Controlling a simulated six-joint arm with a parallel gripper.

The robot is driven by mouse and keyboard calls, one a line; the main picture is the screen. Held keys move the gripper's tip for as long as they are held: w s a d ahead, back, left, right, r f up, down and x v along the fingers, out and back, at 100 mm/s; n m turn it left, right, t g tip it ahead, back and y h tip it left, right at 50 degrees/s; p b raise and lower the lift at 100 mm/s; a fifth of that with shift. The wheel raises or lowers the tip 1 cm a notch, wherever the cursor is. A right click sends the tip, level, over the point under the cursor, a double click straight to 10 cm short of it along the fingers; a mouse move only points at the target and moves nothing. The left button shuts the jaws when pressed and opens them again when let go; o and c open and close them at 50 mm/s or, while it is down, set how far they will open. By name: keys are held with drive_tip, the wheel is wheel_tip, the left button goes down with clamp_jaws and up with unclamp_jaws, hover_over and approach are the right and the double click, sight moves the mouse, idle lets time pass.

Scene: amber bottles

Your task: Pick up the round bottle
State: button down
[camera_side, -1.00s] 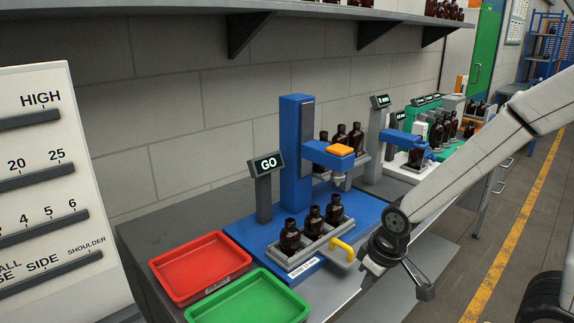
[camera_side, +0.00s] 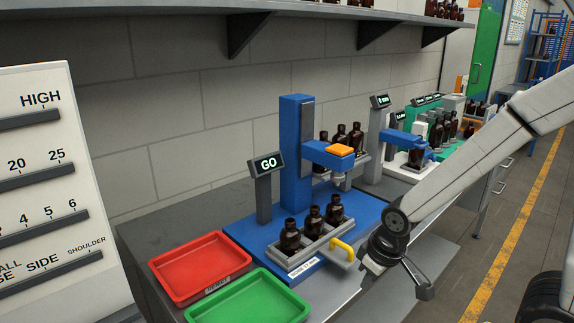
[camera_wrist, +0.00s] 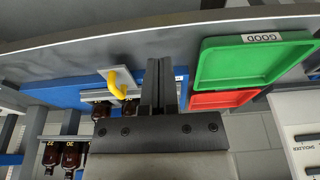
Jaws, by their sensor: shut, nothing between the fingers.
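Three dark amber bottles stand upright in a grey holder (camera_side: 327,243) on the blue station: a left bottle (camera_side: 289,238), a middle bottle (camera_side: 313,220) and a right bottle (camera_side: 335,209). All look round-shouldered, and I cannot tell which one the task means. My gripper (camera_side: 424,291) is right of the holder, apart from the bottles. In the wrist view my gripper (camera_wrist: 160,75) has its fingers together with nothing between them. Two bottles show beside the fingers there, one of them a dark bottle (camera_wrist: 101,110); the third is hidden.
A yellow handle (camera_side: 343,248) sticks out at the holder's front. A red tray (camera_side: 200,292) and a green tray (camera_side: 262,314) lie left of the station. A blue press column (camera_side: 297,150) with an orange-topped head (camera_side: 340,149) stands behind the bottles. A GO display (camera_side: 267,165) stands at left.

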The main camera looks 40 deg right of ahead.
idle(0.3)
drive_tip(key=shift+c, duration=1.2)
unclamp_jaws()
drive_tip(key=w+d+r+n+t+y, duration=0.2)
drive_tip(key=w+d+r+n+t, duration=0.15)
drive_tip(key=w, duration=0.75)
drive_tip(key=w+d+r+n+t+y, duration=0.3)
drive_tip(key=w+d+n+t, duration=0.15)
drive_tip(key=w, duration=0.65)
drive_tip(key=s+d+f+n+g+y, duration=0.1)
drive_tip(key=d+y, duration=0.2)
drive_tip(key=d, duration=0.2)
drive_tip(key=s+d+f+n+g+y, duration=0.1)
drive_tip(key=d+y, duration=0.2)
drive_tip(key=d, duration=0.2)
drive_tip(key=shift+s+d+f+n+g, duration=0.25)
drive_tip(key=shift+s+f+n+g, duration=0.05)
drive_tip(key=shift+f+n, duration=0.1)
drive_tip(key=shift+a, duration=0.1)
